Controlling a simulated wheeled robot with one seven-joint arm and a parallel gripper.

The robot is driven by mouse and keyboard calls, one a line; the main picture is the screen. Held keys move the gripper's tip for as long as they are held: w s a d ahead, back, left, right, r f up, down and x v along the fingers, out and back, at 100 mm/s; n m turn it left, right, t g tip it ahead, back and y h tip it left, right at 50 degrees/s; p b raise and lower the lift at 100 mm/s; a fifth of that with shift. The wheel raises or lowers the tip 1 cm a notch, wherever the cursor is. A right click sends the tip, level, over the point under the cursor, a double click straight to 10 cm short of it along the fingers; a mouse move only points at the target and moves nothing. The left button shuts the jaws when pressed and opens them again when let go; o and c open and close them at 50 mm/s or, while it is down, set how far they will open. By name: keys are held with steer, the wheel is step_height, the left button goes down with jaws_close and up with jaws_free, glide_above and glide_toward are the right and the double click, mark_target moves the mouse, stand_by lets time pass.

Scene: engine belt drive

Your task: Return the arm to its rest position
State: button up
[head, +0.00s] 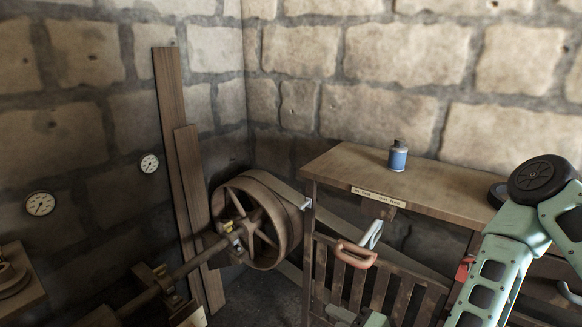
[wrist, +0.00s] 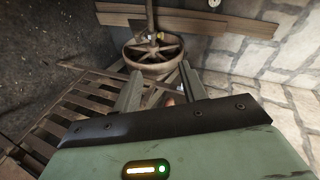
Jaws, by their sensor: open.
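My gripper (wrist: 160,80) is open in the wrist view, its two grey fingers apart and pointing toward the spoked wheel. I see no object held between them. A small orange-brown patch shows low between the fingers, too little to identify. In the head view my green arm (head: 495,275) stands at the right, bent, with a dark round joint. Grey and green parts at the bottom edge of that view are cut off, and I cannot tell clearly whether they are my gripper.
A large spoked wheel (head: 258,220) on a shaft carries a belt. A slatted gate (head: 370,285) with an orange-brown handle (head: 355,254) stands in front of the belt. A blue can (head: 398,156) stands on the wooden bench (head: 440,190). Planks (head: 187,190) lean on the wall.

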steer(key=s+d+r+n+g+h, duration=0.3)
steer(key=s+r+n+g+h, duration=0.5)
steer(key=s+r+n, duration=0.6)
steer(key=s+r+g, duration=0.2)
steer(key=s+r, duration=0.2)
steer(key=shift+d+r+n+g+h, duration=0.2)
steer(key=shift+r+n+g+h, duration=0.05)
steer(key=shift+n+g+h, duration=0.05)
stand_by(3.2)
